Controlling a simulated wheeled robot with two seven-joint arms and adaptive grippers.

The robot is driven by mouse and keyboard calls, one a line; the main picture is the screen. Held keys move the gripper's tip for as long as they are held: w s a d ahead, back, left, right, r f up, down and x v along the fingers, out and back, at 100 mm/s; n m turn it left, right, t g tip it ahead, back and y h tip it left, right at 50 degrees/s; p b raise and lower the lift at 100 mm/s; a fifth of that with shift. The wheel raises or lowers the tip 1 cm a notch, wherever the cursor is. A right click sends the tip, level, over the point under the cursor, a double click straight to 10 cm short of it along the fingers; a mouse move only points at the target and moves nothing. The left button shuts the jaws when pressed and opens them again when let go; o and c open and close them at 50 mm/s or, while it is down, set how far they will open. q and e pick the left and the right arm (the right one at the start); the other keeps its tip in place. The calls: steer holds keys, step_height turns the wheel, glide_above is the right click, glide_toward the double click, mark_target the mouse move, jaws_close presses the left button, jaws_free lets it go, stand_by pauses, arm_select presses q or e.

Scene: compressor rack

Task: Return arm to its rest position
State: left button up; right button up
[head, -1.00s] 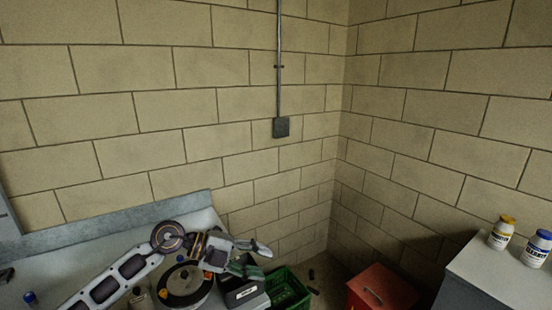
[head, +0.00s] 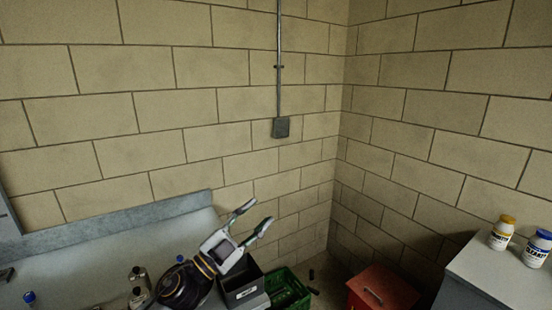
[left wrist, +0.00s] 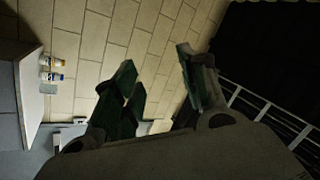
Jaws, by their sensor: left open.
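My left gripper (head: 252,219) is in the lower middle of the head view, raised above the right end of the bench and pointing up and to the right. Its two fingers are spread apart with nothing between them. In the left wrist view the open fingers (left wrist: 158,88) also show, with bare block wall behind the gap. My left arm comes in from the bottom edge. My right gripper is not in view.
A dark box (head: 243,285) stands at the bench's right end (head: 85,262), below my gripper. Small bottles (head: 138,277) stand left of my wrist. A green crate (head: 288,291) and a red box (head: 383,289) are to the right. Two white jars, yellow-capped (head: 502,234) and blue-capped (head: 537,249), stand on a cabinet (head: 500,277).

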arm_select(q)
steer(key=s+a+f+n+y, duration=0.2)
steer(key=a+f+n+y, duration=1.4)
steer(key=f+y, duration=0.15)
steer(key=s+a+f+n+g+h, duration=0.1)
steer(key=s+f+g, duration=1.1)
steer(key=s+f, duration=0.8)
steer(key=s+f+g, duration=0.1)
steer(key=s+f, duration=0.1)
steer(key=f, duration=1.3)
steer(key=s+f, duration=0.2)
steer(key=f, duration=1.3)
steer(key=s+a+f, duration=0.2)
steer(key=s+f, duration=0.8)
steer(key=s, duration=0.1)
steer(key=s+a+f+g, duration=0.1)
steer(key=s+a+f, duration=0.1)
steer(key=s+f, duration=0.8)
steer(key=shift+s+f+g, duration=0.3)
steer(key=shift+s+f, duration=0.05)
steer(key=shift+s, duration=0.5)
